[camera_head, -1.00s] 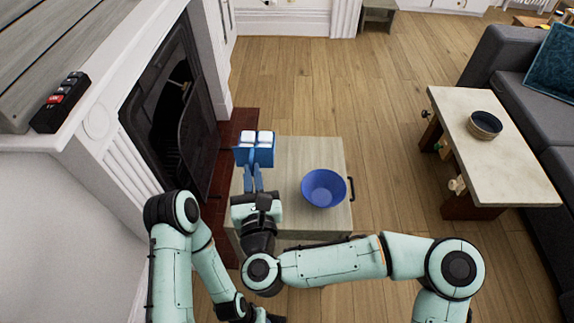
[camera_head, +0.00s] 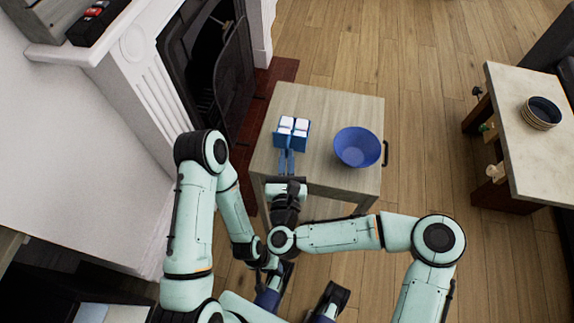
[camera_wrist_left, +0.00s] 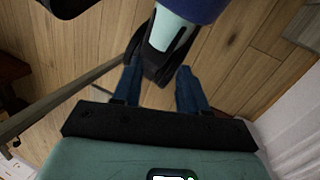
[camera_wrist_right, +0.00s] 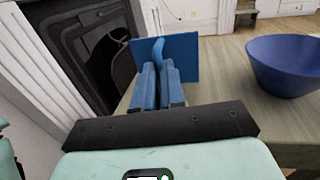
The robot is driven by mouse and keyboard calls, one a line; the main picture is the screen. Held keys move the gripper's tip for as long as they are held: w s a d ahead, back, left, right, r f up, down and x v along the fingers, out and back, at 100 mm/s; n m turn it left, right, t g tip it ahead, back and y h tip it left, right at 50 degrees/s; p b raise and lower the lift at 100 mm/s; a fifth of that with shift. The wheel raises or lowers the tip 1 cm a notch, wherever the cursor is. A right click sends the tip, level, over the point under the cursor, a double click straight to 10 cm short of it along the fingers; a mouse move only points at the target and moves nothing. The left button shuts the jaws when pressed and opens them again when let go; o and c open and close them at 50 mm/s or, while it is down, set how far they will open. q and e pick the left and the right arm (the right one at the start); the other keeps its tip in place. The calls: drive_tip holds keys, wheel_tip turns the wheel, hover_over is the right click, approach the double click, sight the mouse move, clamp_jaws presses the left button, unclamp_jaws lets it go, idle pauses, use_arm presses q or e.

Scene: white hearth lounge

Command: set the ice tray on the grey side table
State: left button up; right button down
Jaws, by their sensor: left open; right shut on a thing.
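The ice tray (camera_head: 292,133) is blue with white cubes in it. In the head view it is at the left part of the grey side table (camera_head: 325,107). My right gripper (camera_head: 287,162) is shut on the tray's near side. The right wrist view shows the gripper's blue fingers (camera_wrist_right: 158,88) against the tray's blue wall (camera_wrist_right: 186,60). I cannot tell whether the tray touches the tabletop. My left gripper (camera_wrist_left: 160,88) is open and empty, low in front of the table, over the floor and parts of my own body.
A blue bowl (camera_head: 357,147) stands on the table to the right of the tray. A fireplace (camera_head: 212,65) is at the left. A pale table (camera_head: 520,150) with a dark bowl (camera_head: 541,112) stands at the right. Wooden floor lies clear between the tables.

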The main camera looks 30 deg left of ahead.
use_arm(q)
drive_tip(key=shift+w+a+f+t+b, duration=0.35)
drive_tip(key=shift+w+f, duration=0.15)
drive_tip(key=shift+w, duration=0.15)
use_arm(e)
drive_tip(key=shift+f, duration=1.75)
use_arm(q)
drive_tip(key=shift+f, duration=0.1)
use_arm(e)
drive_tip(key=shift+f, duration=0.1)
drive_tip(key=shift+f, duration=0.1)
drive_tip(key=c, duration=1.2)
unclamp_jaws()
use_arm(q)
drive_tip(key=shift+w, duration=0.15)
use_arm(e)
drive_tip(key=shift+r, duration=0.2)
use_arm(q)
drive_tip(key=shift+s+d+r, duration=0.2)
drive_tip(key=shift+s+r, duration=0.1)
drive_tip(key=shift+s, duration=0.15)
use_arm(e)
drive_tip(key=shift+v, duration=6)
